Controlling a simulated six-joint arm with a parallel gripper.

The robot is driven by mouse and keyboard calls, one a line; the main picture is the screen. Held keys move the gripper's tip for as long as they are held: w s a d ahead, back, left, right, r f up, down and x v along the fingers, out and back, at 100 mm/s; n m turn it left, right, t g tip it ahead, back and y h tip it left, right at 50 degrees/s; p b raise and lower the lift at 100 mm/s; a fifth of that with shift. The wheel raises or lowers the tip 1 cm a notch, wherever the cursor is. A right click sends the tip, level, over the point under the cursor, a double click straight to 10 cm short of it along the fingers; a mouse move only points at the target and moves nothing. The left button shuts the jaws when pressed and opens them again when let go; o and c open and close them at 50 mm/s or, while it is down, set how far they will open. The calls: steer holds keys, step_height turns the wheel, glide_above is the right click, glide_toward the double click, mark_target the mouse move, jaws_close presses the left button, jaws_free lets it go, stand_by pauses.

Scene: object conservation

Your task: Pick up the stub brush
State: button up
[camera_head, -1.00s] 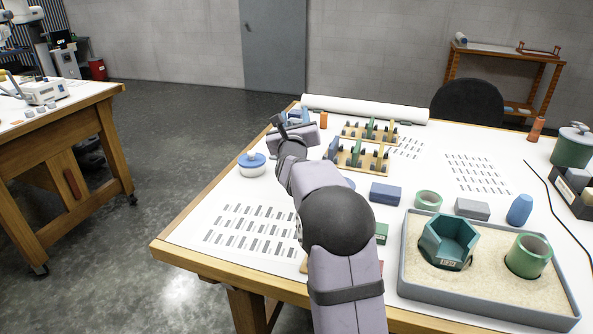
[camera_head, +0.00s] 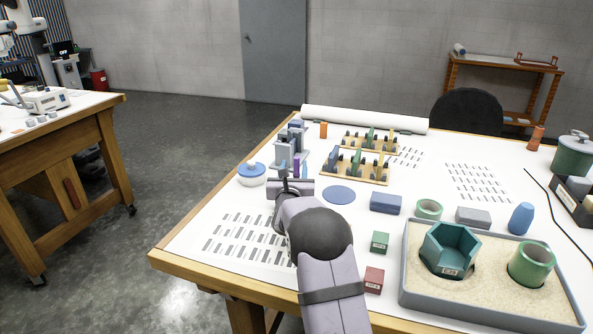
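I cannot single out the stub brush with certainty. Small upright tools in blue, green and dark colours stand in two wooden racks, the near one (camera_head: 354,176) and the far one (camera_head: 369,147). A grey stand (camera_head: 284,147) with slim purple and blue upright pieces (camera_head: 304,168) is to the left of the racks. My gripper (camera_head: 284,173) is over the white sheet, in front of this stand and right of a white pot with a blue lid (camera_head: 251,173). Its fingers are small and dark against the stand, so their opening is unclear.
A blue disc (camera_head: 339,194), a blue block (camera_head: 385,203), a green block (camera_head: 379,242) and a red block (camera_head: 373,279) lie right of my arm. A sand tray (camera_head: 404,283) holds a teal hexagonal cup (camera_head: 449,248) and a green cylinder (camera_head: 531,264). The printed sheet at left is clear.

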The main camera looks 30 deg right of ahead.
mark_target(297, 163)
steer(key=shift+d+f+p+x, duration=0.15)
steer(key=shift+p+x, duration=0.4)
steer(key=shift+x, duration=0.4)
steer(key=shift+d+f+p+x, duration=0.15)
steer(key=shift+p+x, duration=0.4)
steer(key=shift+x, duration=0.4)
steer(key=shift+w+d, duration=0.4)
jaws_close()
